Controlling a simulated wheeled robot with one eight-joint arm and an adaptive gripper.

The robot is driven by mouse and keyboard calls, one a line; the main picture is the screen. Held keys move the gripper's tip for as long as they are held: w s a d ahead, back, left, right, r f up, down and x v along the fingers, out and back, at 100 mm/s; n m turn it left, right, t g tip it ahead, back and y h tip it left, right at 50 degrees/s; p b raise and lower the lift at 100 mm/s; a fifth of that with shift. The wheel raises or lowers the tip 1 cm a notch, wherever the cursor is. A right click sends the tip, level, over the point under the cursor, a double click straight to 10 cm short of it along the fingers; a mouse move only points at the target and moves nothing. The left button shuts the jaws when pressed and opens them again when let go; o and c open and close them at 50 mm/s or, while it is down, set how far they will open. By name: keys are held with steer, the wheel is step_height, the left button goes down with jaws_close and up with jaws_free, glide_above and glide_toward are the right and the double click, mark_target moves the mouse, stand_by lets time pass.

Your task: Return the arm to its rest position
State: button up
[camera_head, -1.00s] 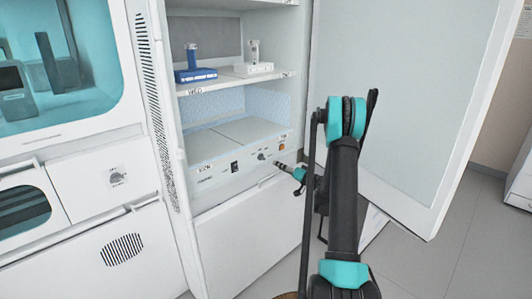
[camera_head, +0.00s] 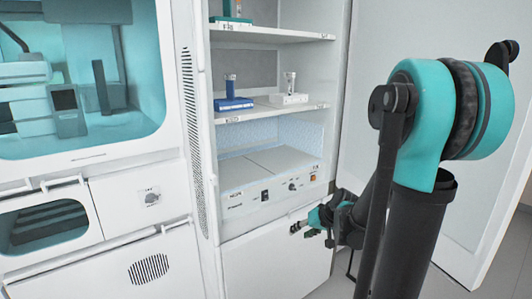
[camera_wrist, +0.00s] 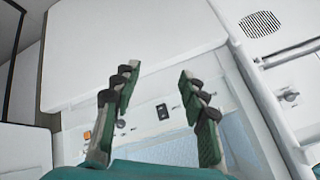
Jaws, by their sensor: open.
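My gripper (camera_head: 308,225) shows in the head view at the end of my black and teal arm, in front of the white lower panel of the open cabinet. In the wrist view my gripper (camera_wrist: 158,85) has its two green and black fingers spread apart with nothing between them. The fingers point toward a plain white surface, and the wrist picture is upside down. The gripper looks apart from the cabinet, though the exact gap cannot be told. My arm hides part of the cabinet's right side and the open door.
The open cabinet (camera_head: 272,121) has shelves with a tube on a blue stand (camera_head: 232,101) and a tube on a white stand (camera_head: 289,97). A control panel (camera_head: 270,190) with knobs sits below. The cabinet door (camera_head: 370,70) stands open at right. A glass-fronted machine (camera_head: 90,150) stands at left.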

steer(key=s+d+f+g+h, duration=0.1)
steer(key=s+d+f+h, duration=0.1)
steer(key=s, duration=0.7)
steer(key=s+d+f+g+h, duration=0.1)
steer(key=s+d+f+h, duration=0.1)
steer(key=s, duration=0.7)
steer(key=shift+d+h, duration=0.6)
steer(key=shift+d, duration=0.6)
